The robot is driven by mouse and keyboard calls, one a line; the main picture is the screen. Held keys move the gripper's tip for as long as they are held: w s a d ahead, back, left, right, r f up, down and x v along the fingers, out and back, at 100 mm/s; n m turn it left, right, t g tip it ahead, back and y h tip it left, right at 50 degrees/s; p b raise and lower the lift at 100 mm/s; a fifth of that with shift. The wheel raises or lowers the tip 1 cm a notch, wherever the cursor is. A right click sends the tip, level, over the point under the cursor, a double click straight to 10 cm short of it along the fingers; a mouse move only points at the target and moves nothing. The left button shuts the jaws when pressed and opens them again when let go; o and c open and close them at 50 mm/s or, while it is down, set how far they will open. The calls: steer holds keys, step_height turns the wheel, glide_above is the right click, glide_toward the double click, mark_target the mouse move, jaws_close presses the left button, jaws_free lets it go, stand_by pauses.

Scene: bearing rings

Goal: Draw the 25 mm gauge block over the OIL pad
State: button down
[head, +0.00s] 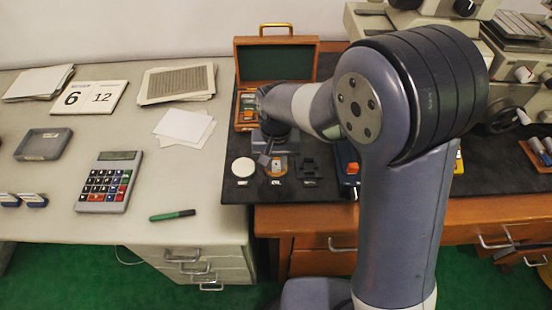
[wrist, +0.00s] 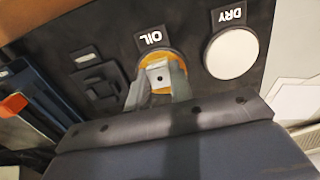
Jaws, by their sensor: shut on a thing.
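The OIL pad (wrist: 173,57) is a round amber pad on the dark mat, with its OIL label above it in the wrist view. It also shows in the head view (head: 284,167). My gripper (wrist: 157,80) is over this pad, its two fingers on either side of a small pale metal block (wrist: 158,74). The gripper is shut on this block, which looks like the gauge block; its size mark cannot be read. The block lies within the pad's outline, but whether it touches the pad is unclear. In the head view my gripper (head: 265,158) is partly hidden by my wrist.
The white round DRY pad (wrist: 232,53) lies beside the OIL pad. A black stepped holder (wrist: 101,87) is on its other side. An open wooden case (head: 246,118) stands behind my wrist. An orange-topped device (head: 348,172) is to the right.

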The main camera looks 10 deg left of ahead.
stand_by(0.7)
steer(key=shift+w+a+p, duration=0.25)
steer(key=shift+w+p, duration=0.05)
steer(key=shift+w, duration=0.75)
steer(key=shift+s+d+f, duration=0.1)
steer(key=shift+s, duration=0.1)
steer(key=shift+s, duration=0.4)
steer(key=shift+r+p, duration=1.85)
steer(key=shift+r, duration=0.8)
